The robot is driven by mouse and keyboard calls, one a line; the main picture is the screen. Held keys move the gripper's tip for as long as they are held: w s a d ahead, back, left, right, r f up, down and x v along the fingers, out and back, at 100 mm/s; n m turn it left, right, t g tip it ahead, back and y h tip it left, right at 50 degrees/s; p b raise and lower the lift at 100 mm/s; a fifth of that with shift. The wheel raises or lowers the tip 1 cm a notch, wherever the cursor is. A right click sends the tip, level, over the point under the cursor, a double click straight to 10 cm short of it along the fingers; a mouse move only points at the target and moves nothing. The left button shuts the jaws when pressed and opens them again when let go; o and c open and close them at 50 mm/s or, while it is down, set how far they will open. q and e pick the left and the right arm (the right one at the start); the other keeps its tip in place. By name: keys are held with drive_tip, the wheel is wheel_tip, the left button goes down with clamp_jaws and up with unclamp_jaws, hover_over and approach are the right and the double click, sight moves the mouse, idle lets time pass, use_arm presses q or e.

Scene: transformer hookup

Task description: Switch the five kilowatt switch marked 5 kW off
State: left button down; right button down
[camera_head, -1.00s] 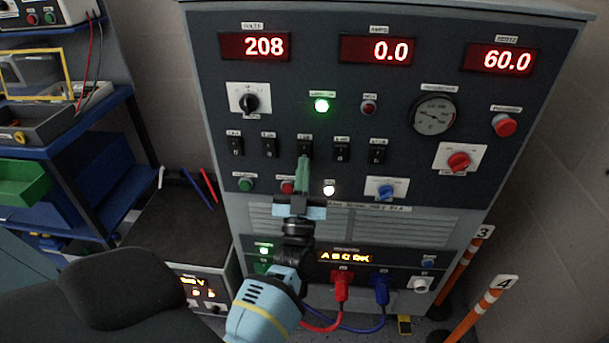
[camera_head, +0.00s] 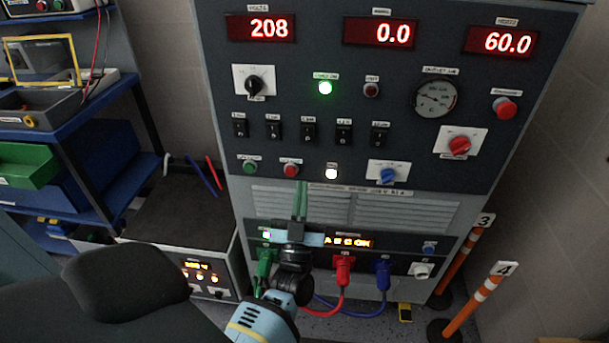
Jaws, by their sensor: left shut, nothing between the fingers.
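A row of several black rocker switches runs across the dark control panel (camera_head: 420,165). The small labels above them are too blurred to read, so I cannot tell which one is marked 5 kW. The middle switch (camera_head: 308,132) of the row is uncovered, as are its neighbours (camera_head: 273,130) and (camera_head: 344,133). My left gripper (camera_head: 300,186) is shut and empty, its green fingertips pointing up. It appears in front of the vent grille, below the switch row and near the white lit lamp (camera_head: 331,173). My right gripper is not in view.
Red displays show 208 (camera_head: 261,28), 0.0 (camera_head: 380,33) and 60.0. A green lamp (camera_head: 325,88) is lit. A red knob (camera_head: 459,145), blue knob (camera_head: 387,176) and red button (camera_head: 504,107) stick out. Plugs with cables (camera_head: 343,270) are below. Orange-white posts (camera_head: 478,302) stand right.

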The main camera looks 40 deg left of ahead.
use_arm(q)
drive_tip(key=v, duration=0.4)
drive_tip(key=shift+w+a+f+b, duration=0.1)
drive_tip(key=shift+w+f+b, duration=0.1)
drive_tip(key=shift+b, duration=0.15)
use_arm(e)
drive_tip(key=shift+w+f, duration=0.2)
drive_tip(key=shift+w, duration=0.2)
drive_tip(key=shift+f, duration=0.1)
use_arm(q)
drive_tip(key=shift+s, duration=0.1)
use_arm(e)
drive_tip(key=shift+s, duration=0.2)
